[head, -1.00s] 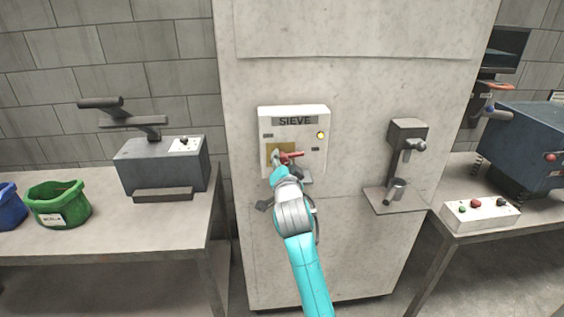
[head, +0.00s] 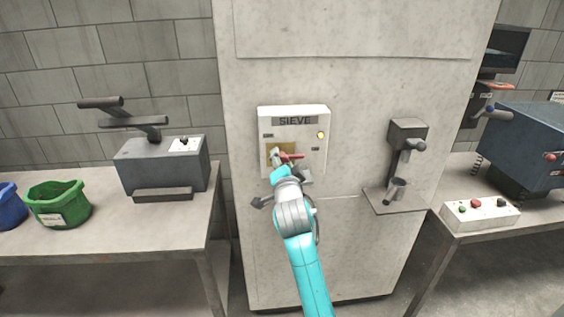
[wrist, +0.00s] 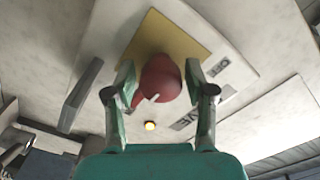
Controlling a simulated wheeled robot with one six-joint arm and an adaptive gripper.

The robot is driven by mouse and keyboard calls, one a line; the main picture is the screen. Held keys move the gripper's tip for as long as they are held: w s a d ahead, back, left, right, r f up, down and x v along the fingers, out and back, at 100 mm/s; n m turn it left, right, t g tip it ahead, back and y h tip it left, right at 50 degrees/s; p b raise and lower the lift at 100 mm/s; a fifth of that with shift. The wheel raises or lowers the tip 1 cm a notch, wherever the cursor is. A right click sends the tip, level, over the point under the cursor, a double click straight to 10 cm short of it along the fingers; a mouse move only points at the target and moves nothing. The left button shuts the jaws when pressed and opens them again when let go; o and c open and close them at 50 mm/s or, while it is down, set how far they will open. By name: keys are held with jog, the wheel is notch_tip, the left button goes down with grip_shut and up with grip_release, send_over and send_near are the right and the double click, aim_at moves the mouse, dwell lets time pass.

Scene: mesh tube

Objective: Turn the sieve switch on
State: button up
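The sieve switch (head: 291,156) has a red handle on a yellow plate (head: 272,150), on a white box (head: 294,112) labelled SIEVE. In the head view the handle points right, roughly level. In the wrist view its round red end (wrist: 161,78) lies between the two fingers of my gripper (wrist: 160,82). The fingers are spread on either side of it, with narrow gaps seeming to show; contact is hard to tell. In the head view my gripper (head: 284,170) partly covers the switch. A yellow light (head: 320,135) glows on the box and also shows in the wrist view (wrist: 150,126).
The box is on a tall pale cabinet (head: 350,85). A dark dispenser (head: 407,135) with a small cup (head: 396,190) projects to the right. Tables stand on both sides, with a green bin (head: 58,205) left and a button panel (head: 480,212) right.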

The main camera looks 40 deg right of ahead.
dwell(0.3)
jog(key=v, duration=1.2)
dwell(0.3)
jog(key=s+a+f+n+y, duration=0.3)
jog(key=s+a+f+n, duration=0.2)
jog(key=s+a+f, duration=0.4)
jog(key=s+a+f+n+y, duration=0.4)
jog(key=s+a+f+n, duration=0.15)
jog(key=f, duration=0.45)
jog(key=s+a+f+n+y, duration=0.1)
jog(key=s+a+n, duration=0.1)
jog(key=s, duration=1.1)
jog(key=s+a+f+n+y, duration=0.1)
jog(key=s+a+n+y, duration=0.1)
jog(key=s, duration=1)
jog(key=a+n, duration=0.1)
jog(key=n, duration=0.1)
jog(key=shift+s+a+n, duration=0.3)
jog(key=shift+s+n, duration=0.05)
